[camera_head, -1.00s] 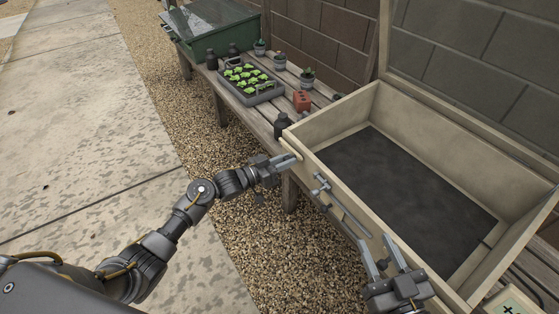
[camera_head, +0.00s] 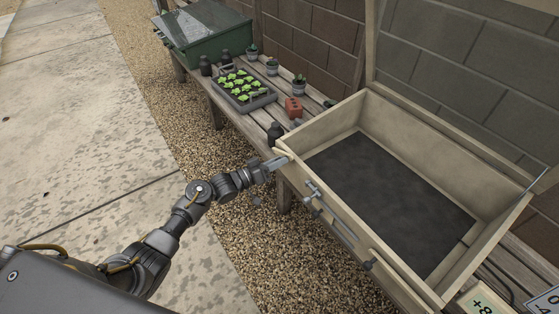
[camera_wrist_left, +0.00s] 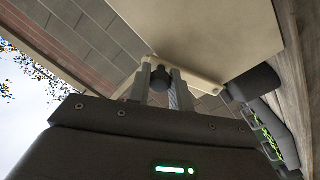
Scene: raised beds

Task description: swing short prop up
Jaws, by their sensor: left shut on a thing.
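The cold frame (camera_head: 400,270) is an open wooden box with its lid (camera_head: 371,45) raised behind it. My left gripper (camera_head: 277,163) is at the box's near left corner, shut on the short prop. In the left wrist view its two fingers (camera_wrist_left: 162,84) close around a dark knob (camera_wrist_left: 160,77), with the prop's cream bar (camera_wrist_left: 205,82) running behind it to the right. The bar lies low along the box's end, mostly hidden by the gripper in the head view. My right gripper is out of view.
A grey metal rod (camera_head: 340,230) with dark fittings runs along the box's front wall. Gravel (camera_head: 240,235) lies in front.

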